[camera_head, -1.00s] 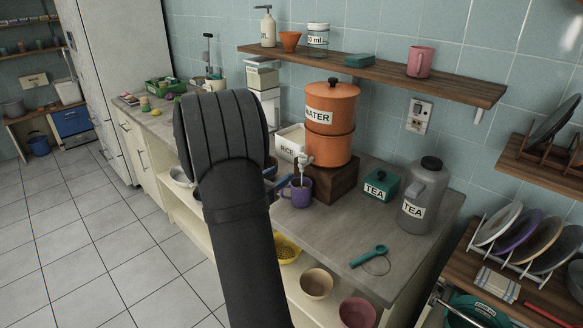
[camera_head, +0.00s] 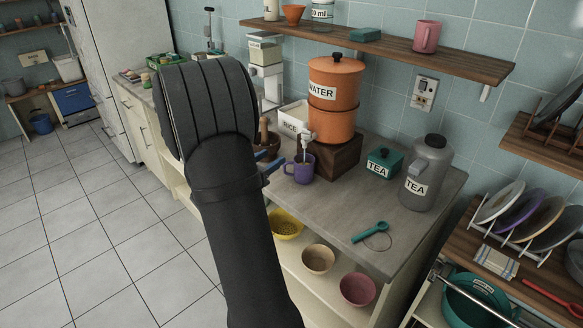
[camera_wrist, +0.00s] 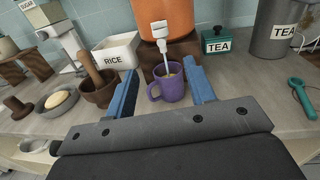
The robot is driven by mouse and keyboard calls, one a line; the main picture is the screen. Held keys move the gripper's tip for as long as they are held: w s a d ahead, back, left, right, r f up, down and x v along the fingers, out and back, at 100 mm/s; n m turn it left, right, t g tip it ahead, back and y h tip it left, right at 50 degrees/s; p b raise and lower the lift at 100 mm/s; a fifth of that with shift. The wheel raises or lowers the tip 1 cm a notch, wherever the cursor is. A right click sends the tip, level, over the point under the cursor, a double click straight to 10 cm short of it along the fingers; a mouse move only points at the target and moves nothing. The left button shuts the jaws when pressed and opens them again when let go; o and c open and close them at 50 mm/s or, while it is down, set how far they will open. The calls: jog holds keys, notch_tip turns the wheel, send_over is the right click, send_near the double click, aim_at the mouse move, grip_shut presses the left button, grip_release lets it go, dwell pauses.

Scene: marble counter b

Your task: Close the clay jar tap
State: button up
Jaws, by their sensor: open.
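The clay jar (camera_head: 333,98) is orange, labelled WATER, and stands on a dark wooden block (camera_head: 330,157) on the counter. Its white tap (camera_head: 307,141) sticks out low on the front; in the wrist view the tap (camera_wrist: 163,38) hangs above a purple mug (camera_wrist: 170,88). The mug (camera_head: 300,170) also shows in the head view. My gripper (camera_wrist: 165,80) is open and empty, its blue fingers spread either side of the mug in the picture, pointing toward it and the tap. In the head view my arm hides most of the gripper.
A RICE box (camera_wrist: 117,50) and a mortar with pestle (camera_wrist: 97,80) stand left of the jar. A green TEA box (camera_head: 383,161) and a grey TEA canister (camera_head: 426,172) stand to its right. A shelf (camera_head: 400,48) runs behind.

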aim_at(303, 136)
jog(key=shift+m, duration=0.6)
jog(key=x, duration=1.7)
jog(key=shift+w+d, duration=0.2)
jog(key=shift+d, duration=0.05)
jog(key=shift+r, duration=0.1)
jog(key=c, duration=0.9)
